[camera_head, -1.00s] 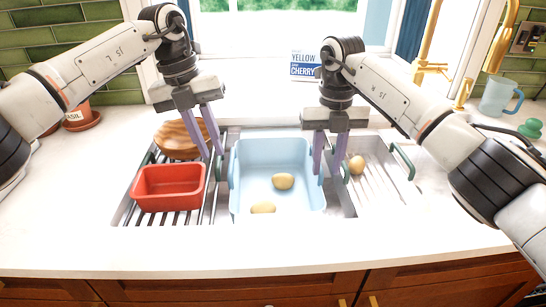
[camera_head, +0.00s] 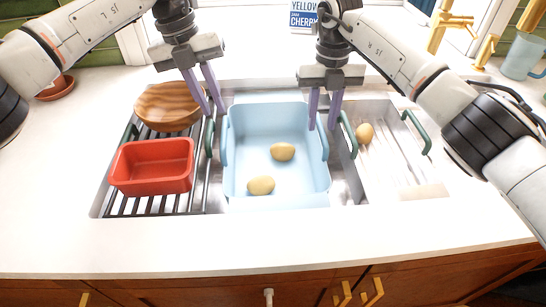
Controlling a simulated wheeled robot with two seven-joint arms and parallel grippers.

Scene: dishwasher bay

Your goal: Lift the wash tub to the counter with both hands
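The light-blue wash tub (camera_head: 270,115) sits in the sink bay between two racks, with two yellow potatoes, one farther back (camera_head: 282,151) and one nearer (camera_head: 261,186), on its floor. My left gripper (camera_head: 214,110) is open, its purple fingers pointing down near the tub's back left corner. My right gripper (camera_head: 322,122) is open, its fingers near the tub's back right corner. I cannot tell whether any finger touches the tub. The white counter (camera_head: 200,245) runs along the front of the sink.
A red bin (camera_head: 153,167) and a wooden bowl (camera_head: 168,106) sit on the left rack. Another potato (camera_head: 365,133) lies on the right drainer, which has green handles (camera_head: 417,130). The front counter strip is clear. A blue mug (camera_head: 524,56) stands at the back right.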

